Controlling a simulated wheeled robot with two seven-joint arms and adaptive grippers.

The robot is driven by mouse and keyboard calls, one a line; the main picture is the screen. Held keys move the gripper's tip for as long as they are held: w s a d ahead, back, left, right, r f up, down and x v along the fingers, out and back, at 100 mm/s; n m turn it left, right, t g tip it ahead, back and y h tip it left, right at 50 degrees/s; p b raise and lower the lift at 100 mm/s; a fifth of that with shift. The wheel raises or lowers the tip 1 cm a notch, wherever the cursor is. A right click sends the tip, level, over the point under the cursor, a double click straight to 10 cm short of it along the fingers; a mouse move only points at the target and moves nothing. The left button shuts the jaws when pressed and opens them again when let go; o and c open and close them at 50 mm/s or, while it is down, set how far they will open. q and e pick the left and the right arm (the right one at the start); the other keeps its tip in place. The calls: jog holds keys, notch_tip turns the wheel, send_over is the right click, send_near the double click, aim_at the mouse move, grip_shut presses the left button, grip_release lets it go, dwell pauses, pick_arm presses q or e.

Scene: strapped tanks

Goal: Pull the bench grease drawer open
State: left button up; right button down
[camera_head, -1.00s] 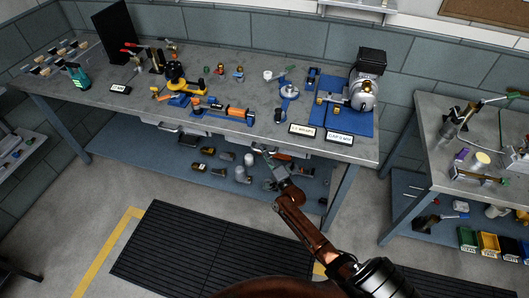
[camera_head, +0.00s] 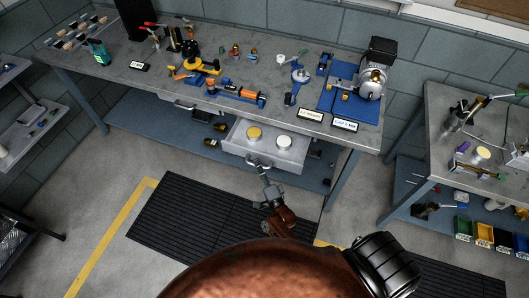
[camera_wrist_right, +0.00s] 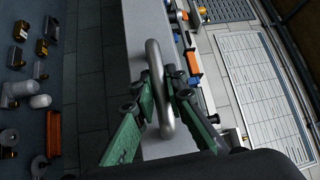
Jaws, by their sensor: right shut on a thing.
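The bench grease drawer (camera_head: 232,142) is pulled out from under the main bench's front edge in the head view. A gold-lidded tin (camera_head: 254,133) and a white-lidded tin (camera_head: 283,141) stand inside it. My right gripper (camera_head: 262,170) is at the bar handle on the drawer front. In the right wrist view the grey metal handle (camera_wrist_right: 154,62) passes between the green fingers of my right gripper (camera_wrist_right: 163,88), which is shut on it. The pale drawer front (camera_wrist_right: 137,30) shows behind the handle. My left gripper is not in view.
The workbench (camera_head: 225,75) carries tools, labels and a blue mat with a machine. Its lower shelf (camera_head: 150,125) holds small parts. A second bench (camera_head: 435,110) stands at the right. A black floor mat (camera_head: 190,215) lies in front, with clear floor around it.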

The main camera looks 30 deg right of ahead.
jog(key=shift+s+a+p, duration=0.4)
jog(key=shift+s+a, duration=1.1)
jog(key=shift+a, duration=0.25)
jog(key=c, duration=2)
grip_release()
jog(key=shift+o, duration=0.2)
jog(key=s+f, duration=0.1)
jog(key=s, duration=1)
jog(key=shift+s+a+f, duration=0.35)
jog(key=shift+s+a, duration=0.05)
jog(key=shift+a, duration=0.05)
